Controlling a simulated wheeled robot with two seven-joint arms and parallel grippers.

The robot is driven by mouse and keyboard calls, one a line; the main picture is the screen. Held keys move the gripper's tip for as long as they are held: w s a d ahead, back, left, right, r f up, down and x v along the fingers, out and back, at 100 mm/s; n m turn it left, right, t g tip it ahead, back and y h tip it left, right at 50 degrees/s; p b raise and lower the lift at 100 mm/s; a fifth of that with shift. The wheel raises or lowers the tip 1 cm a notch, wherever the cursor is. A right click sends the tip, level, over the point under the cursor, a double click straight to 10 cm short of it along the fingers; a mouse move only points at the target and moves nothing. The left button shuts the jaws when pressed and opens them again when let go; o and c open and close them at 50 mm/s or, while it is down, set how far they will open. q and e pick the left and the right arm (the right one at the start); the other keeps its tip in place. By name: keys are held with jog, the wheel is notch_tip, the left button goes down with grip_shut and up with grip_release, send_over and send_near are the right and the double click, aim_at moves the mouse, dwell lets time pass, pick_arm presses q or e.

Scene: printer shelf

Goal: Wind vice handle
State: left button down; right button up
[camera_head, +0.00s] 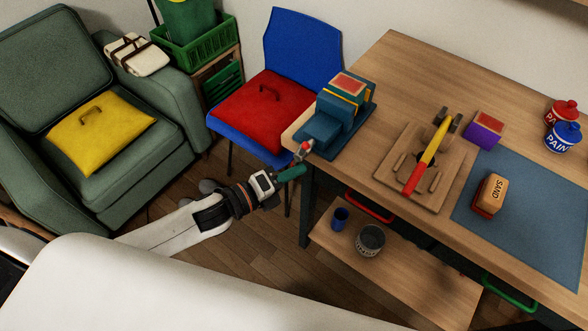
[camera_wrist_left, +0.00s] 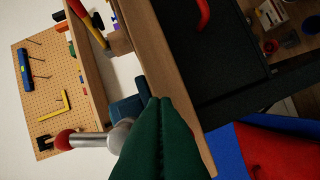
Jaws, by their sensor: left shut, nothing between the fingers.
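The blue vice (camera_head: 318,131) is fixed at the left front corner of the wooden workbench (camera_head: 390,80). Its metal handle with a red ball end (camera_head: 306,146) sticks out at the bench edge. My left gripper (camera_head: 293,172) has green fingers, shut and empty, just below and left of the handle. In the left wrist view the shut fingers (camera_wrist_left: 157,125) lie beside the handle's silver hub. The handle bar (camera_wrist_left: 88,140) points left to its red ball (camera_wrist_left: 64,140). Whether fingers and handle touch I cannot tell. Part of the vice (camera_wrist_left: 128,107) shows behind the fingers. My right gripper is out of view.
A blue chair with a red cushion (camera_head: 262,110) stands close left of the vice. A lower shelf (camera_head: 420,270) holds a blue cup (camera_head: 340,218) and a tin (camera_head: 370,240). A wooden board (camera_head: 400,185) with tools lies on the bench. A pegboard (camera_wrist_left: 50,80) hangs behind.

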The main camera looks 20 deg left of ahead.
pick_arm(q)
jog(key=shift+a+m+p, duration=0.15)
jog(key=shift+m+p, duration=0.15)
jog(key=shift+p, duration=0.1)
